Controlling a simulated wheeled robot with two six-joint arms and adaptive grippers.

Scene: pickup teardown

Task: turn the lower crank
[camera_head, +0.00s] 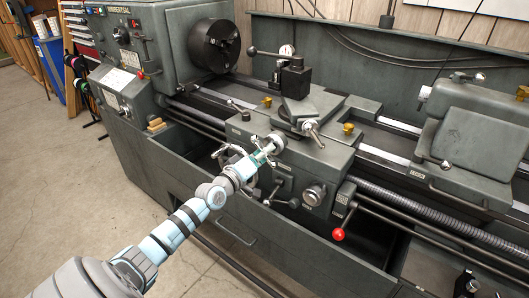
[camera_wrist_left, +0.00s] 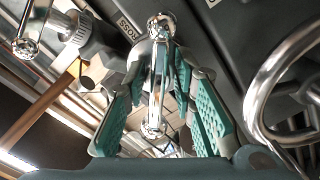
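The lower crank (camera_wrist_left: 158,85) is a shiny metal bar with rounded ends. In the wrist view it stands between the teal finger pads of my left gripper (camera_wrist_left: 162,95), with gaps visible beside it. In the head view my left gripper (camera_head: 264,156) is at the front of the lathe carriage, by a round metal collar, and hides most of the crank. The fingers look open around the crank; contact is not clear. My right gripper is not in view.
Another ball-ended crank (camera_head: 312,134) sits above and right on the carriage. A shiny handwheel rim (camera_wrist_left: 262,95) is close on the right in the wrist view. A red-knobbed lever (camera_head: 339,234) and a round dial (camera_head: 314,194) are lower right. Open floor lies left.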

